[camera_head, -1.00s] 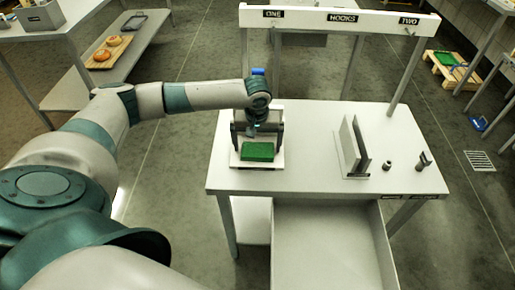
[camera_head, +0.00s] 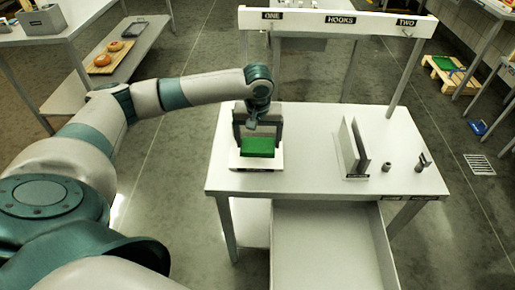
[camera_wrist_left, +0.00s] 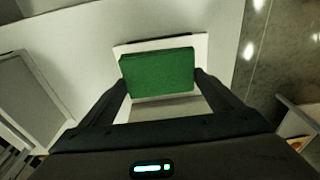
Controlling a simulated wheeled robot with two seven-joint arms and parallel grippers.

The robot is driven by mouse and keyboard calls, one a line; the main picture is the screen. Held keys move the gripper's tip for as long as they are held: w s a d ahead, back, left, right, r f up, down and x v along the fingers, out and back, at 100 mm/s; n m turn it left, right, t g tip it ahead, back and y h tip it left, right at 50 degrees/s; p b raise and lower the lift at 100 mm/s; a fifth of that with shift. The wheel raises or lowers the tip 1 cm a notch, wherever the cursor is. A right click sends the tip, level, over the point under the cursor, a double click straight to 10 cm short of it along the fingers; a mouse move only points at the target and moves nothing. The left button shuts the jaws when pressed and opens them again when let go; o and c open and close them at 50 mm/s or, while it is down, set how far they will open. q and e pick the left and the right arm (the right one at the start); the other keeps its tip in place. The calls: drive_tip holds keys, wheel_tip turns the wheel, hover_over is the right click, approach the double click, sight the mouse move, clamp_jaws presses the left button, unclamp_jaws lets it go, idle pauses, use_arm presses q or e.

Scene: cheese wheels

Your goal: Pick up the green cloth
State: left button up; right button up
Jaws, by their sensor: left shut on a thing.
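The green cloth (camera_head: 257,146) is a folded, block-like pad over a white holder (camera_head: 256,166) at the left of the white table. My left gripper (camera_head: 258,138) points down and is shut on the cloth. In the left wrist view the cloth (camera_wrist_left: 158,74) spans the space between the two dark fingertips (camera_wrist_left: 160,82), and the pale holder (camera_wrist_left: 202,47) shows behind it. The cloth looks slightly raised from the holder, but the gap is hard to judge. My right gripper is not in view.
The table (camera_head: 310,150) also bears an upright slotted rack (camera_head: 352,150) and two small dark pieces on the right. A hook frame (camera_head: 335,22) spans the back. An open drawer or bin (camera_head: 330,240) is in front. The table's middle is clear.

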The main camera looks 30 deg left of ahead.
sight(263, 149)
use_arm(q)
drive_tip(key=d, duration=0.1)
drive_tip(key=s+d+r, duration=0.1)
drive_tip(key=d, duration=0.1)
drive_tip(key=shift+s+r+b, duration=0.3)
drive_tip(key=shift+s, duration=0.05)
drive_tip(key=s+d+r+b, duration=0.1)
drive_tip(key=s+d+r, duration=0.3)
drive_tip(key=d, duration=0.2)
drive_tip(key=shift+s+r, duration=0.15)
drive_tip(key=shift+r, duration=0.15)
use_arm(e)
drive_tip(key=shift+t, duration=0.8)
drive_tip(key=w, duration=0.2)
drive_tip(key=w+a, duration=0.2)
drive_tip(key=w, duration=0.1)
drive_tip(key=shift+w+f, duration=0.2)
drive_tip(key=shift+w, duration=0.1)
use_arm(q)
drive_tip(key=shift+d, duration=0.1)
